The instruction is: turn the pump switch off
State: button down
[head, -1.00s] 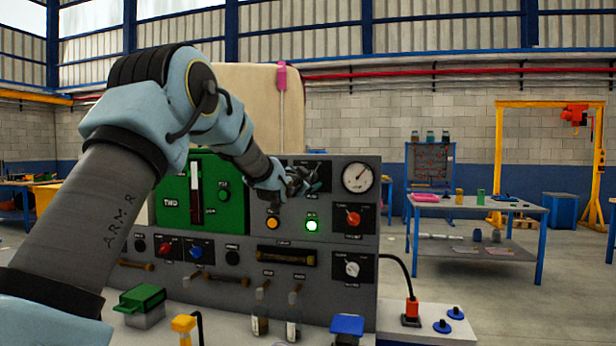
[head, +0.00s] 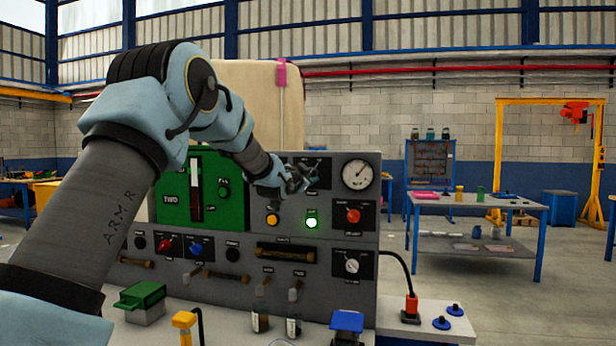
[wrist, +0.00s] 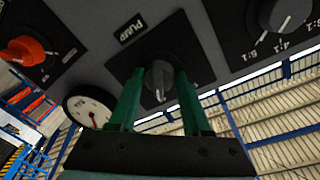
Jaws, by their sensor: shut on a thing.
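The pump switch (wrist: 159,80) is a dark round knob with a light pointer line on a black plate. The label PUMP (wrist: 130,28) shows beside it in the wrist view, which sees the panel tilted. My gripper (wrist: 157,82) has its two green fingers on either side of the knob and is shut on it. In the head view my gripper (head: 299,180) is at the upper part of the grey panel (head: 345,240), left of the round gauge, and mostly hides the knob. The pointer's exact setting is hard to read.
A green lamp (head: 311,222) is lit below the switch, with an orange button (head: 272,220) to its left. A gauge (head: 357,174) and a red-orange knob (head: 353,216) are to the right. Another dark knob (wrist: 283,14) is close by in the wrist view.

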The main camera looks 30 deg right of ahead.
jog(key=shift+f+n+b, duration=0.15)
jog(key=shift+n+b, duration=0.25)
jog(key=shift+b, duration=0.25)
jog(key=n+b, duration=0.4)
jog(key=n+t+b, duration=0.1)
jog(key=n+b, duration=0.3)
jog(key=b, duration=0.1)
jog(key=shift+s+f, duration=0.1)
jog(key=shift+f, duration=0.1)
jog(key=shift+d+r+n+b, duration=0.1)
jog(key=shift+r+n+b, duration=0.1)
jog(key=shift+n+b, duration=1.35)
jog(key=shift+n, duration=0.45)
jog(key=shift+c, duration=1.8)
grip_release()
